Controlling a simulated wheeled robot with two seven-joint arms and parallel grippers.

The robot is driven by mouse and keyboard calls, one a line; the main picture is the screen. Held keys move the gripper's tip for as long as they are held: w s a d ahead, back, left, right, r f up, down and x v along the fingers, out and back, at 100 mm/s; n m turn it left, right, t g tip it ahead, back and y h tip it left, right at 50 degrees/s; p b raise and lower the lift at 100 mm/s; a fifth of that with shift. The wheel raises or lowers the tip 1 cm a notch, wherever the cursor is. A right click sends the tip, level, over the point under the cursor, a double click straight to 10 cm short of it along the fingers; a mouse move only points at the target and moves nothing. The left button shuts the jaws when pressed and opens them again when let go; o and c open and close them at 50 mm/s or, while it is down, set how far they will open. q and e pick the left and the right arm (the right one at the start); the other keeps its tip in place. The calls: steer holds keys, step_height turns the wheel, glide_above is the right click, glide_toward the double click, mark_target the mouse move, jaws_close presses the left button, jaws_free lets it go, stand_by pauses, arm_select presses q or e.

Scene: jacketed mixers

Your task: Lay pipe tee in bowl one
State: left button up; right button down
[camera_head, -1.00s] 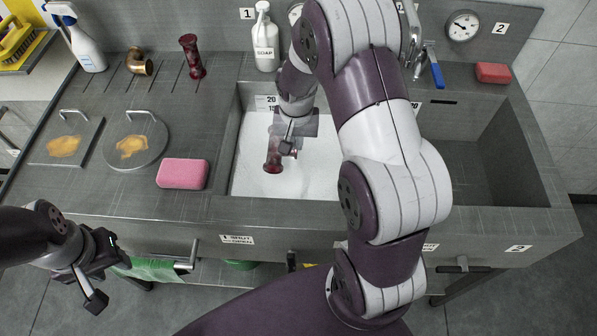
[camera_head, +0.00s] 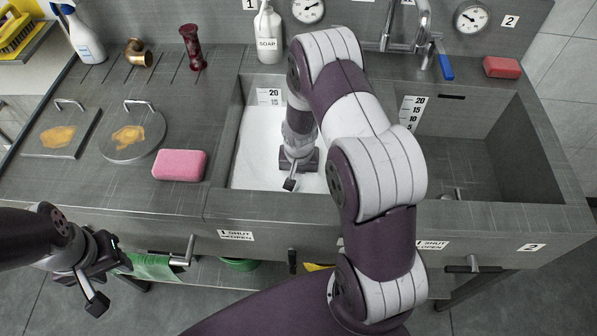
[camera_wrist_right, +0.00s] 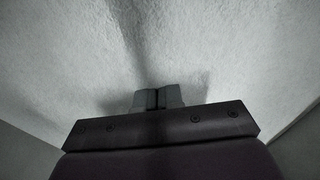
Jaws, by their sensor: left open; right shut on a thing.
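Bowl one, the left basin (camera_head: 238,130), is filled with white foam or foamy water (camera_head: 252,150). My right gripper (camera_head: 293,180) reaches down into it, fingers at the white surface. In the right wrist view its fingers (camera_wrist_right: 158,98) are close together against the white. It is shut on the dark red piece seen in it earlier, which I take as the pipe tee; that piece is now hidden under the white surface.
On the counter stand a brass pipe fitting (camera_head: 138,54), another dark red flanged piece (camera_head: 192,48), a soap bottle (camera_head: 268,35), a pink sponge (camera_head: 180,165) and two handled lids (camera_head: 132,140). The right basin (camera_head: 520,150) looks empty of foam. A red block (camera_head: 501,67) lies behind it.

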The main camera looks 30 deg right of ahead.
steer(key=shift+f, duration=0.1)
steer(key=c, duration=1.3)
jaws_free()
step_height(320, 180, up, 12)
steer(key=s, duration=0.2)
steer(key=s+a+r+n, duration=0.2)
steer(key=s, duration=0.2)
steer(key=s+a+r+n, duration=0.2)
steer(key=s+a+r, duration=0.1)
steer(key=s, duration=0.1)
steer(key=s+a+r+n, duration=0.2)
steer(key=s+r, duration=0.1)
steer(key=s, duration=0.1)
steer(key=shift+a+r+n+y+p, duration=0.1)
steer(key=shift+a+n+y+p, duration=0.2)
steer(key=shift+a+n+p, duration=0.1)
steer(key=shift+w+d, duration=0.1)
steer(key=shift+w, duration=0.2)
steer(key=shift+s, duration=0.1)
